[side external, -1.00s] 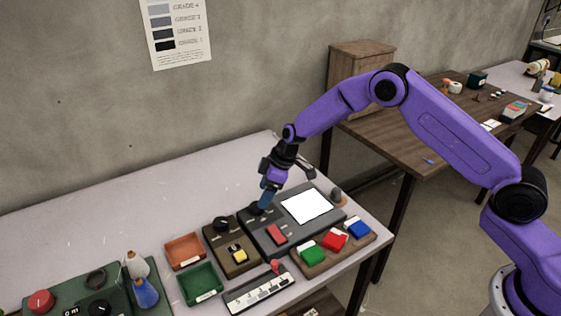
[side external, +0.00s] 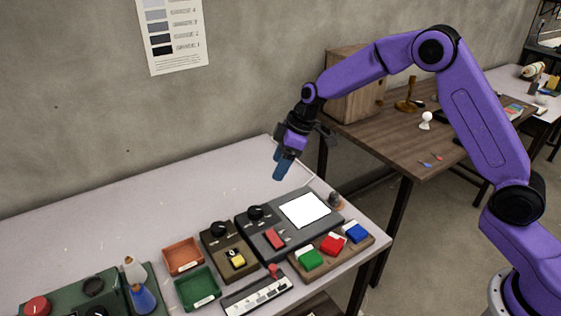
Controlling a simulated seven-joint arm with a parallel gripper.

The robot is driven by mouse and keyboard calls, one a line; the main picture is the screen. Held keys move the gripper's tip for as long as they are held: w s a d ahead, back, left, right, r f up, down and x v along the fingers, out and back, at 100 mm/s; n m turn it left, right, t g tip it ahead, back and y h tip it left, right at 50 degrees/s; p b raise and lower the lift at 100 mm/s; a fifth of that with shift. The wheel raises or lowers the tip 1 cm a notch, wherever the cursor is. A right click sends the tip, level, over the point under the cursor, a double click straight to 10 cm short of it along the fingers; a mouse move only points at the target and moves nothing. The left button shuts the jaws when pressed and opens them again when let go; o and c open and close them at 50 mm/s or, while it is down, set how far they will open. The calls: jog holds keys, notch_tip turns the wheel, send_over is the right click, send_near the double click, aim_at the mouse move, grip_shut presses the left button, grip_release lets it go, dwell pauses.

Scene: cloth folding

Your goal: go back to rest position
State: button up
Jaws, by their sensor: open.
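My gripper (side external: 282,168) has blue fingers and hangs in the air, pointing down, above the back part of the light table. It is open and holds nothing that I can see. Below it and a little to the front is a dark grey console (side external: 290,236) with a black knob (side external: 256,213), a red switch (side external: 275,239) and a white screen (side external: 305,210). The fingers are clear of the console. The gap between the fingers is hard to see from this side.
A brown box with a yellow button (side external: 237,261), a slider panel (side external: 258,295) and a board of coloured buttons (side external: 332,245) surround the console. Orange (side external: 183,256) and green (side external: 198,287) trays and bottles (side external: 142,293) stand left. The table's back left is bare.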

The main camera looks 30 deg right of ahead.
dwell(0.3)
jog(key=s+a+r+g+h, duration=0.1)
jog(key=s+r, duration=0.2)
jog(key=s, duration=0.8)
jog(key=s+a+r+g, duration=0.1)
jog(key=s+r, duration=0.3)
jog(key=s, duration=0.6)
jog(key=s+d+h, duration=0.1)
jog(key=s+d, duration=0.5)
jog(key=s, duration=0.4)
jog(key=s+d+n+h, duration=0.1)
jog(key=s+d, duration=0.5)
jog(key=s, duration=0.4)
jog(key=shift+s+d, duration=0.2)
